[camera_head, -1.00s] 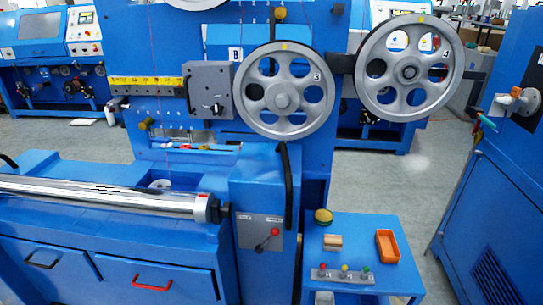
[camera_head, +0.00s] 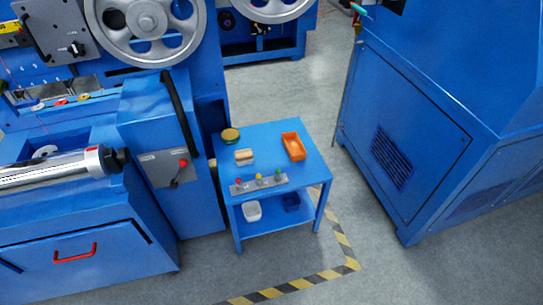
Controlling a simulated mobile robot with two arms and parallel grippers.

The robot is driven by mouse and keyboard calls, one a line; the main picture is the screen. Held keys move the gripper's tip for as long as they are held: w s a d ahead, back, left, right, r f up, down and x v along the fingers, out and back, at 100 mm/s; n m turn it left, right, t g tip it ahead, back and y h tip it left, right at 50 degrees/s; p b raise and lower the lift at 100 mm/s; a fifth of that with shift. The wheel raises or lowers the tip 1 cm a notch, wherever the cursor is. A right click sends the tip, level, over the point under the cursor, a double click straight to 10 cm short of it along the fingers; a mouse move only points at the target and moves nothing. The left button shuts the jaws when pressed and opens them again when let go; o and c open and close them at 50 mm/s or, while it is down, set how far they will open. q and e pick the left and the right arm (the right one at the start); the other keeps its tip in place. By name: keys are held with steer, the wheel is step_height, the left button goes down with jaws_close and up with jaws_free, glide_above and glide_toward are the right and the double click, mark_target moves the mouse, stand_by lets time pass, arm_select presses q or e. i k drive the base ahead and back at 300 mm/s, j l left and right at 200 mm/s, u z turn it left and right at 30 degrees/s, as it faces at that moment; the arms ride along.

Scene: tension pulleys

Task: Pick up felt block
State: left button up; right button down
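A small tan block (camera_head: 244,156), which looks like the felt block, lies on top of the small blue side table (camera_head: 312,160). It sits between a round green and yellow item (camera_head: 230,135) behind it and a grey strip with coloured knobs (camera_head: 259,184) in front. An orange tray (camera_head: 293,146) lies to its right on the same tabletop. Neither of my grippers shows in the head view.
A blue machine (camera_head: 165,150) with a black handle and red lever stands directly left of the table. A large blue cabinet (camera_head: 440,130) stands to the right. Grey floor (camera_head: 290,85) is open between them. Black and yellow tape (camera_head: 300,284) marks the floor in front. A white container (camera_head: 252,211) sits on the lower shelf.

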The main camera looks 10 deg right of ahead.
mark_target(243, 157)
steer(key=u, duration=0.95)
steer(key=l+u, duration=0.15)
steer(key=l, duration=0.6)
steer(key=l+u, duration=0.15)
steer(key=l, duration=0.6)
steer(key=k+l+u, duration=0.15)
steer(key=l, duration=0.6)
